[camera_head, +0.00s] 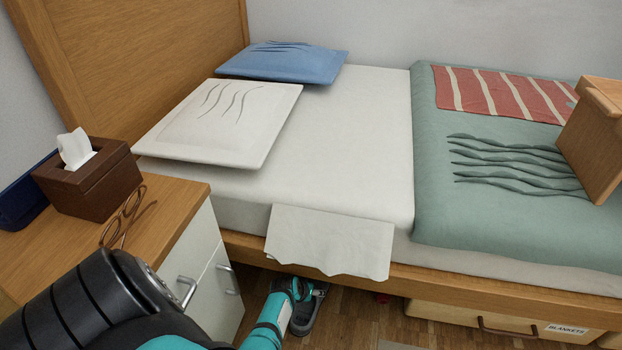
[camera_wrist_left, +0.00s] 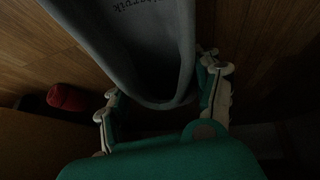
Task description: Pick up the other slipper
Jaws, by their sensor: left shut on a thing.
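A dark grey slipper (camera_head: 303,318) shows at the floor beside the bed, below the hanging sheet. In the left wrist view the slipper (camera_wrist_left: 150,50) fills the top middle, with small lettering on its insole. My left gripper (camera_head: 298,289) reaches down to it past the nightstand. In the left wrist view the fingers of my left gripper (camera_wrist_left: 163,103) are shut on one rounded end of the slipper, one finger on each side. I cannot tell whether the slipper touches the floor. My right gripper is out of view.
A red object (camera_wrist_left: 67,97) lies on the floor near the slipper; a bit of red (camera_head: 382,298) shows under the bed edge. The bed rail (camera_head: 440,287) and hanging sheet (camera_head: 330,240) are close above. A nightstand (camera_head: 195,265) stands left, a blankets drawer (camera_head: 480,322) right.

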